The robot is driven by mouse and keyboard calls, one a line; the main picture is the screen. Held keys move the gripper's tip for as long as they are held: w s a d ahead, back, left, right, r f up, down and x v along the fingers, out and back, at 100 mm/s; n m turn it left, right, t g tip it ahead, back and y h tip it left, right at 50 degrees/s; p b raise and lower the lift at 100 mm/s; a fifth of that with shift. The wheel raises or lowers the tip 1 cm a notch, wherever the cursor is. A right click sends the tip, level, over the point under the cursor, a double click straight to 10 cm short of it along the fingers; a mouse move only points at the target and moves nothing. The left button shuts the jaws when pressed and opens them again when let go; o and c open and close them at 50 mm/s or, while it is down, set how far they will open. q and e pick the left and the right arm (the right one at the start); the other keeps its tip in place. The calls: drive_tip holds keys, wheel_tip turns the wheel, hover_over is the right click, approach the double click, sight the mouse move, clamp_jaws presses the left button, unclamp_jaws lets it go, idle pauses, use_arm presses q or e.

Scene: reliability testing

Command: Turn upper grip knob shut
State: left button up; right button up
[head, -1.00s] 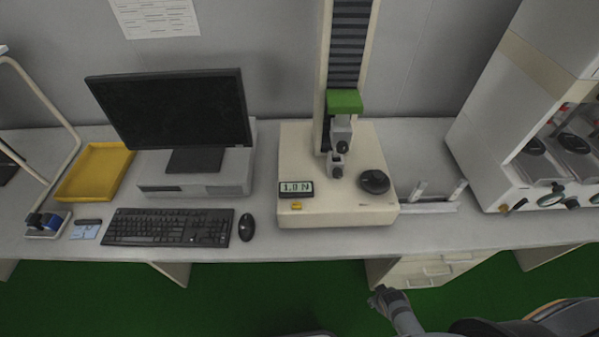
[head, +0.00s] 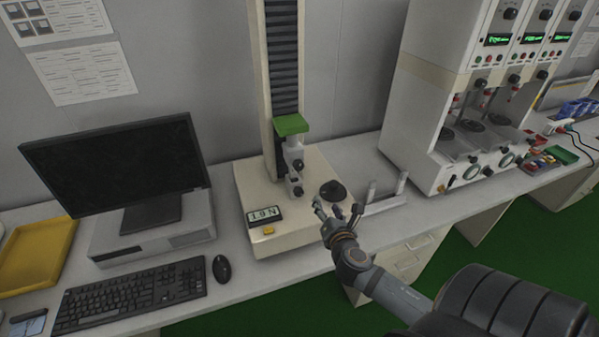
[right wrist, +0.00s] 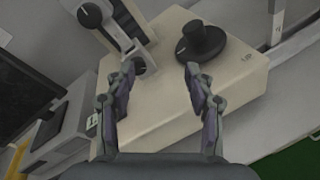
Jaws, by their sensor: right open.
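The tester's upper grip (head: 292,150) is a pale block under a green crosshead (head: 290,125). Its small dark upper grip knob (head: 298,165) faces front; it also shows at the top left of the right wrist view (right wrist: 90,14). Below it, the lower grip has a similar knob (head: 298,191). My right gripper (head: 338,208) is open and empty, in front and to the right of the grips, near the black dial on the base. In the right wrist view the open fingers (right wrist: 160,72) touch neither knob. The left gripper is not in view.
The tester's cream base (head: 252,190) carries the black round dial (head: 333,190) and a display (head: 264,216). A monitor (head: 120,165), keyboard (head: 130,293) and mouse (head: 221,268) stand left. A small metal bracket (head: 385,200) and a tall white instrument (head: 425,100) stand right.

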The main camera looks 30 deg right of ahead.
sight(300, 167)
drive_tip(key=w+a+r+n+t+y, duration=0.2)
drive_tip(key=a+r+n+t, duration=0.15)
drive_tip(key=r+n, duration=0.45)
drive_tip(key=shift+n, duration=0.3)
drive_tip(key=x, duration=0.3)
drive_tip(key=f+p+x, duration=0.1)
drive_tip(key=x, duration=0.2)
drive_tip(key=p+x, duration=0.1)
drive_tip(key=x, duration=0.2)
drive_tip(key=shift+a+f, duration=0.1)
drive_tip(key=shift+f, duration=0.05)
drive_tip(key=shift+w, duration=0.55)
drive_tip(key=shift+c, duration=0.3)
drive_tip(key=shift+f, duration=0.1)
clamp_jaws()
